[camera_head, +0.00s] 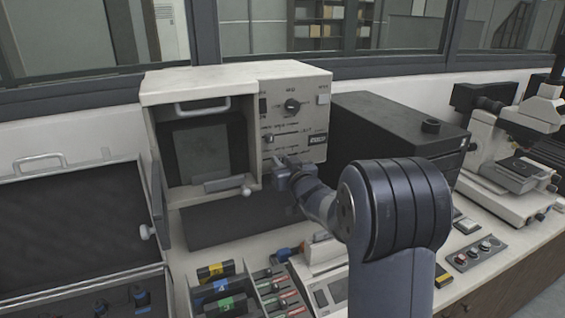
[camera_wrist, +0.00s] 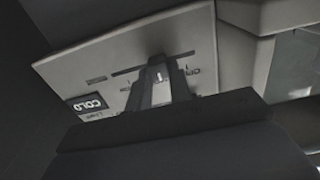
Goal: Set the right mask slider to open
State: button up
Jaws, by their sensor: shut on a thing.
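The mounting press (camera_head: 205,82) is a cream box with a control panel on its right side. The panel has an upper slider (camera_head: 269,138) and, below it, a lower slot partly hidden by my gripper (camera_head: 281,166). My gripper is at the panel's lower part, its fingers against the panel face. In the wrist view my gripper (camera_wrist: 161,88) is shut on a small pale slider knob (camera_wrist: 160,77), mostly hidden between the fingers. The slot (camera_wrist: 126,71) shows on both sides of the fingers. Small lettering sits beside them, upside down. I cannot tell which end is open.
The press's dark chamber with a door handle (camera_head: 202,107) is left of the panel. A black box (camera_head: 385,122) stands close on the right, and a microscope (camera_head: 520,140) beyond it. An open dark case (camera_head: 75,225) lies on the left. Labelled blocks (camera_head: 222,290) stand in front.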

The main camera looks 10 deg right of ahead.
aim_at(266, 158)
grip_shut()
jog(key=a+b, duration=0.3)
jog(key=shift+s+a+f, duration=0.1)
jog(key=shift+s+a, duration=0.15)
jog(key=shift+s, duration=0.1)
